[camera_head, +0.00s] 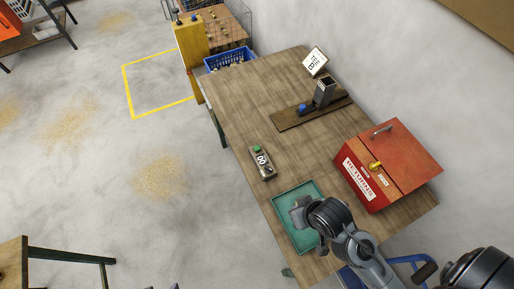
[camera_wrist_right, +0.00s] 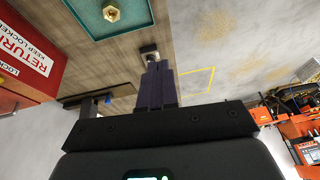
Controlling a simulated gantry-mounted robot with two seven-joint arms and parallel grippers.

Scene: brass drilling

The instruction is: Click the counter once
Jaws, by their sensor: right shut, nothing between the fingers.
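The counter (camera_head: 262,161) is a small grey box with a green button at its far end and a display reading 00. It lies on the wooden table, beyond the teal tray. My right gripper (camera_head: 299,211) is over the tray, apart from the counter in the head view. In the right wrist view its fingers (camera_wrist_right: 159,80) are shut together and empty. A small grey piece, probably the counter (camera_wrist_right: 149,49), shows just past the fingertips, partly hidden by them. My left gripper is not in view.
The teal tray (camera_head: 281,222) holds a brass hex piece (camera_wrist_right: 113,13). A red returns box (camera_head: 408,158) stands on the right. A dark board (camera_head: 288,122) with a grey holder and blue knob lies farther back. A blue crate (camera_head: 229,58) stands past the far edge.

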